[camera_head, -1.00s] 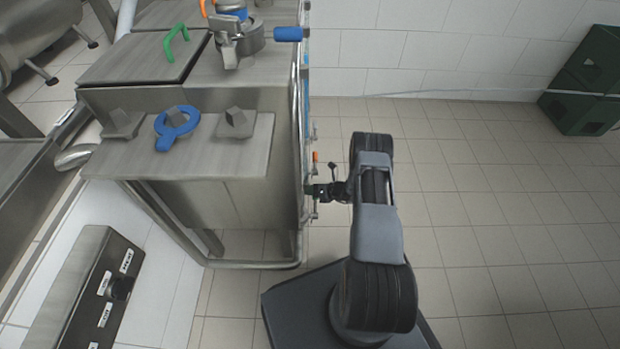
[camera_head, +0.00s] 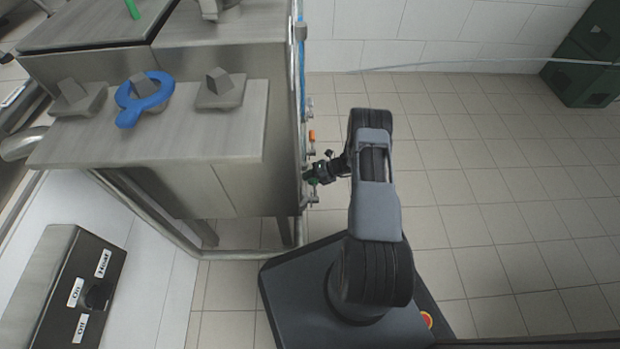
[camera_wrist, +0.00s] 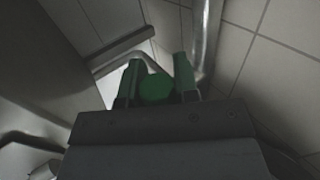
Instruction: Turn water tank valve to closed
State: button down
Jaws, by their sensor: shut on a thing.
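The steel machine (camera_head: 225,190) stands left of my arm, with small valves along its right side. My gripper (camera_head: 314,175) is at that side, below the orange-handled valve (camera_head: 312,135) in the head view. In the wrist view my gripper (camera_wrist: 157,72) is shut on a green round handle (camera_wrist: 156,89), which sits between the two fingers. A bit of green also shows at the fingertips in the head view. I cannot read a valve label or tell the handle's open or closed position. The fingers and wrist hide much of the valve body.
A blue ring-shaped part (camera_head: 145,97) lies on the machine's front shelf. A control box (camera_head: 58,290) with a black knob and labels is at lower left. Green crates (camera_head: 585,60) stand at the far right. The tiled floor to the right is clear.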

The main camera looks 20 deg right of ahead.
jog(key=shift+s+f, duration=0.1)
jog(key=shift+f, duration=0.05)
dwell(0.3)
jog(key=c, duration=1.1)
grip_release()
jog(key=shift+c, duration=0.2)
jog(key=shift+d+r, duration=0.3)
jog(key=p+v, duration=0.4)
jog(key=v, duration=0.9)
jog(key=shift+p, duration=0.3)
jog(key=shift+s, duration=0.1)
jog(key=shift+f, duration=0.1)
